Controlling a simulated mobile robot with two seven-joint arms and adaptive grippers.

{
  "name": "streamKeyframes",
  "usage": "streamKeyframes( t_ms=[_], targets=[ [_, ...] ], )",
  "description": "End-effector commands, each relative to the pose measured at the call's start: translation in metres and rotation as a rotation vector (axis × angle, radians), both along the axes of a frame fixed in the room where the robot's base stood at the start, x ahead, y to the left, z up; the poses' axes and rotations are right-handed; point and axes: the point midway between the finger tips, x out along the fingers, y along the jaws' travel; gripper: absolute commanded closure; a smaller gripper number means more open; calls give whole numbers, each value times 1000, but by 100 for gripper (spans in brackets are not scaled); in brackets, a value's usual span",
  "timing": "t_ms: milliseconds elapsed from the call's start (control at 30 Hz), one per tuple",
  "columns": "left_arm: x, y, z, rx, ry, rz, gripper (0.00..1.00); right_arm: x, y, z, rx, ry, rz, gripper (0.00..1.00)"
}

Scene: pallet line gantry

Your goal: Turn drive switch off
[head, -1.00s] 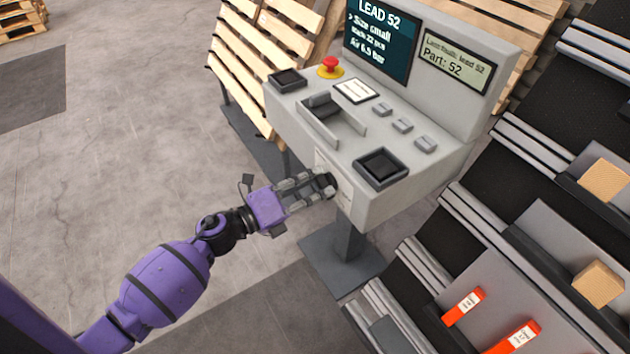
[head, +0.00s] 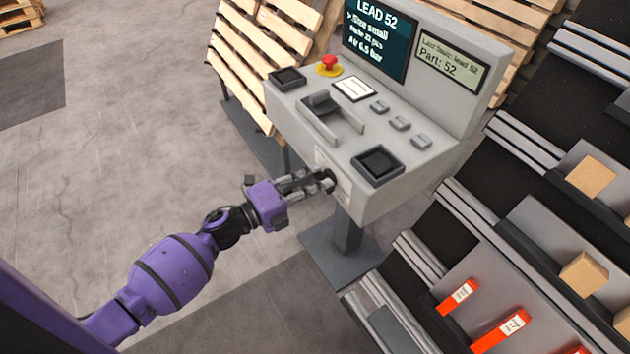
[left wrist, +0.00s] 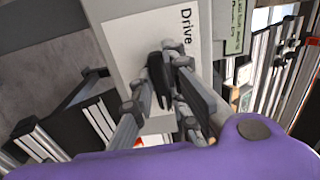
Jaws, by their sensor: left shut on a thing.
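The drive switch (head: 331,176) is a dark knob on the front face of the grey control console (head: 385,203). In the left wrist view a white plate (left wrist: 128,48) labelled "Drive" lies behind the fingers. My left gripper (head: 322,182) reaches the switch from the left and is shut on it. My right gripper is not in view.
The console carries a red emergency button (head: 329,63), a U-shaped guard (head: 340,128) and small buttons. It stands on a pedestal (head: 347,235). Wooden pallets (head: 262,50) lean behind it. Racks with boxes (head: 591,177) and orange-red labelled items (head: 500,329) fill the right.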

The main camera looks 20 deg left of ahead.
Motion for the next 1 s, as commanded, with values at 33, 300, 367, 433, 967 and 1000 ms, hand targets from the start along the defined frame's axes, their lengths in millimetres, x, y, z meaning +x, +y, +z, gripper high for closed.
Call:
streamKeyframes(
  t_ms=[33, 300, 367, 433, 967, 1000],
  targets=[
    [0, 0, 0, -5, 3, 1, 100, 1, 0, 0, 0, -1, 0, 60],
    [0, 0, 0, -5, 3, 2, 82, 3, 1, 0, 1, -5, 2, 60],
    [0, 0, 0, -4, 3, 1, 74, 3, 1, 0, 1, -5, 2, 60],
    [0, 0, 0, -3, 2, 1, 67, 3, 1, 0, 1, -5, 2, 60],
    [-24, 19, -2, 2, 4, 2, 67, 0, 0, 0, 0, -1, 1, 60],
    [-31, 24, -2, 1, 4, 2, 67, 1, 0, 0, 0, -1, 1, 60]
  ],
)
